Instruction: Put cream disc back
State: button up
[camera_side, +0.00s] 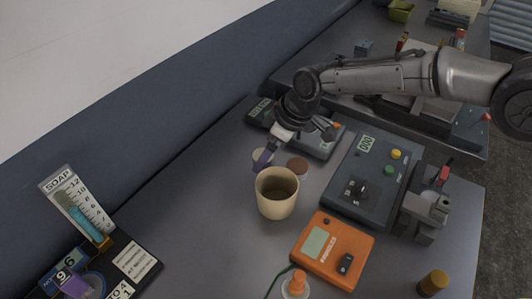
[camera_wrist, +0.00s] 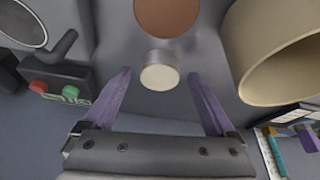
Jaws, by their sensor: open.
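The cream disc (camera_wrist: 160,77) is a small, pale round piece with a greyish side, seen in the wrist view between and beyond my two purple fingertips. My gripper (camera_wrist: 161,75) is open around the disc's position, with gaps visible on both sides and nothing held. In the side view my gripper (camera_side: 264,158) points down near the table, just behind the cream cup; its fingers partly hide the disc there. A larger brown disc (camera_wrist: 167,15) lies close beyond the cream one, and it also shows in the side view (camera_side: 297,165).
The open cream cup (camera_side: 277,194) stands close to my gripper, at right in the wrist view (camera_wrist: 275,60). A dark scale (camera_side: 320,145) is behind, a larger dark device (camera_side: 372,180) and an orange meter (camera_side: 333,250) to the right. Left of the cup is clear table.

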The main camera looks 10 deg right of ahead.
jog(key=v, duration=1.1)
jog(key=s+d+r+m+t+h, duration=0.15)
jog(key=s+d+r, duration=0.35)
jog(key=d, duration=0.5)
jog(key=s+d+r+m, duration=0.3)
jog(key=s+d+r, duration=0.2)
jog(key=d, duration=0.6)
jog(key=s+d+f+m+h, duration=0.1)
jog(key=s+d+f+m, duration=0.1)
jog(key=s+d, duration=0.5)
jog(key=s+d+f+m+t+h, duration=0.1)
jog(key=s+d+f+m, duration=0.2)
jog(key=s+d, duration=0.4)
jog(key=s+m, duration=0.1)
jog(key=s, duration=0.6)
jog(key=shift+f, duration=0.3)
